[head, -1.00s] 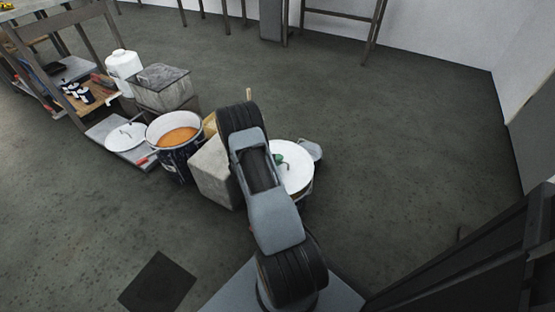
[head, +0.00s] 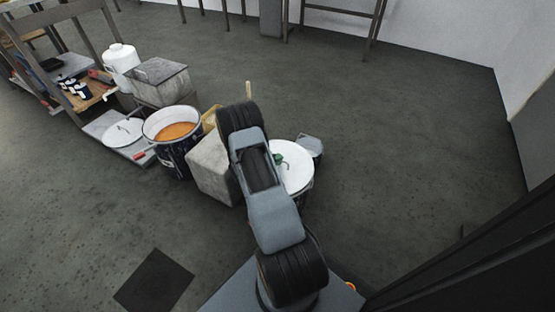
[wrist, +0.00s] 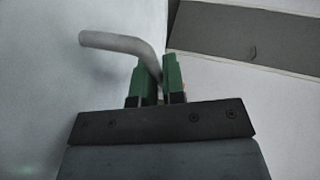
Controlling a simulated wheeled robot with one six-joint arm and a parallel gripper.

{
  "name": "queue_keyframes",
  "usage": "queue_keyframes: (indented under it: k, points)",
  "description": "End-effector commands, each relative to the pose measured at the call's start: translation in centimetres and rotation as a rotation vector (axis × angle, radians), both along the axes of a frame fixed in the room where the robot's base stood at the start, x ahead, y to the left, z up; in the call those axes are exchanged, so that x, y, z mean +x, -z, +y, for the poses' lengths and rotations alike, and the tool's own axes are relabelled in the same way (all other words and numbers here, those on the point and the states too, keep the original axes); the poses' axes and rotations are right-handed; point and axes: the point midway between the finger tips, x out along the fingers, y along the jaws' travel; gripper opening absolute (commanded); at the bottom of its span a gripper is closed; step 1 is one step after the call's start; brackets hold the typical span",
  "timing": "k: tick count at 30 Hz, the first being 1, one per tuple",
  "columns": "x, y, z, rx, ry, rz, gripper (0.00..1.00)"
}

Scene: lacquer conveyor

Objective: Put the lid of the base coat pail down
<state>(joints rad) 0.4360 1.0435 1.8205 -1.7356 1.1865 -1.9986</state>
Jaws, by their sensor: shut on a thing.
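My gripper (wrist: 157,78) has green fingers closed on a bent grey handle (wrist: 112,42) in the wrist view. The handle stands against a pale, smooth surface that looks like the lid's top. In the head view a round white lid (head: 296,172) lies beyond my arm, with a green fingertip (head: 279,159) at its upper left edge. My arm hides part of it. Something pale shows under its right edge; I cannot tell whether the lid rests on it. An open dark pail (head: 176,155) with orange liquid stands to the left. Which pail is the base coat pail is unclear.
Another white lid (head: 123,132) lies on a low grey platform (head: 100,125) by the shelf. A grey block (head: 211,167) stands between the open pail and my arm. A small grey object (head: 311,146) is behind the held lid. Floor to the right is clear.

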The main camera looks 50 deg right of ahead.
Motion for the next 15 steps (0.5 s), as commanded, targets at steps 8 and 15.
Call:
queue_keyframes:
  k: [8, 15]
  points:
    - [0.02, 0.53, -0.02, -0.001, 0.000, -0.001, 0.00]
    - [0.01, 1.02, -0.02, -0.001, 0.000, 0.000, 0.00]
